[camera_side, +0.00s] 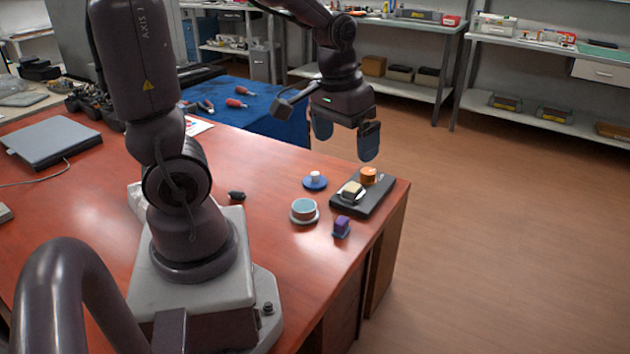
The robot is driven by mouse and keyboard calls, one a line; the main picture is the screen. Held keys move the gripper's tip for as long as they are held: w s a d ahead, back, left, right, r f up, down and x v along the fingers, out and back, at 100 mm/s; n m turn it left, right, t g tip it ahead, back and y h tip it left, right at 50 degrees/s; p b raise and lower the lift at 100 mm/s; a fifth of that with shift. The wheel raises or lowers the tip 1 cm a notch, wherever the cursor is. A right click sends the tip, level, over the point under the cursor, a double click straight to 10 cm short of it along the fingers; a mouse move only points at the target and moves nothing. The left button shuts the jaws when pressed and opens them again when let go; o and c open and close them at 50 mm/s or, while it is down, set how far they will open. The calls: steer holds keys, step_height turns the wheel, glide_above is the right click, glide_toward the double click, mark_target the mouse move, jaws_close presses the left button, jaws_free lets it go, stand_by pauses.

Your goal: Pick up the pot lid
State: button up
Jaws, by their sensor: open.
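A small blue disc with a white knob (315,182), which looks like the pot lid, lies flat on the red-brown table (250,170). My gripper (345,148) is open, with its two blue-grey fingers pointing down. In the picture it hangs above and a little right of the lid, apart from it, with nothing between the fingers. Its exact height over the table cannot be told from this one view. A round pot-like thing with a teal top (303,210) stands just in front of the lid on a pale round base.
A black tray (375,203) to the lid's right holds an orange round piece (368,174) and a cream block (352,189). A purple block (341,227) stands near the table's right edge. A small dark object (237,196) lies left. Bare table lies behind the lid.

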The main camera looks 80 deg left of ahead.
steer(key=w+a+f+n+g, duration=0.2)
steer(key=a+f+n, duration=0.3)
steer(key=a+f, duration=0.4)
steer(key=n+y, duration=0.4)
steer(key=n, duration=0.4)
glide_toward(315, 174)
steer(key=x, duration=0.5)
steer(key=shift+w+a, duration=0.1)
steer(key=shift+w, duration=0.2)
steer(key=shift+s+x, duration=0.1)
steer(key=shift+x, duration=1.25)
steer(key=shift+s+x, duration=0.15)
steer(key=shift+x, duration=1.2)
steer(key=c, duration=0.9)
